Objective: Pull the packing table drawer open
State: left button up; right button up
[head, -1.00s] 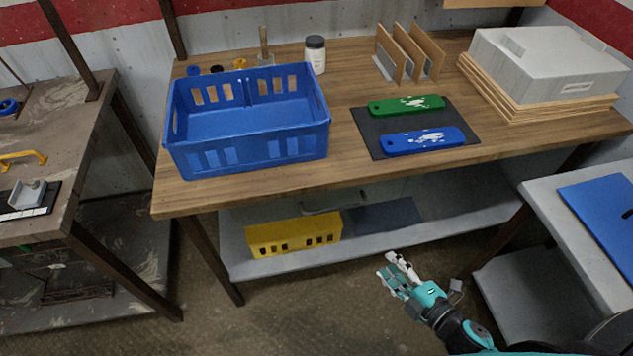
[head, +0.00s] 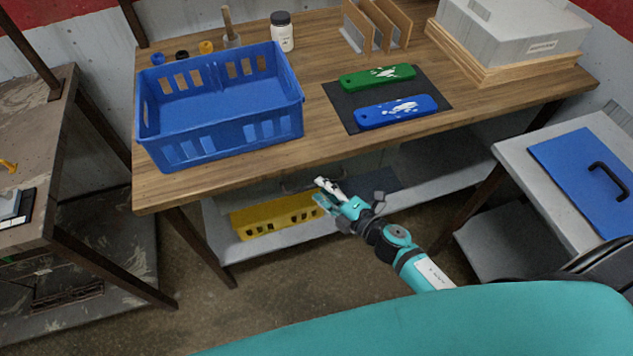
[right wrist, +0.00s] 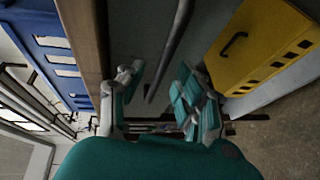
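The packing table (head: 225,172) has a grey drawer front under its wooden top, mostly in shadow in the head view. In the right wrist view the drawer front (right wrist: 135,30) fills the upper middle, with a dark bar handle (right wrist: 172,48) across it. The handle (head: 288,187) shows faintly in the head view, partly hidden by my right gripper. My right gripper (head: 323,192) is in front of the drawer, below the table edge. In the right wrist view its fingers (right wrist: 160,88) are apart, with the handle's near end seen between them; contact cannot be told. My left gripper is out of view.
A yellow crate (head: 257,221) stands on the lower shelf (head: 222,236), just below my gripper. A blue crate (head: 222,135) stands on the tabletop. A side table with a blue panel (head: 575,165) is at the right. Floor in front is open.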

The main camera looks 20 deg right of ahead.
aim_at(316, 185)
jog(key=shift+x, duration=1.5)
grip_shut()
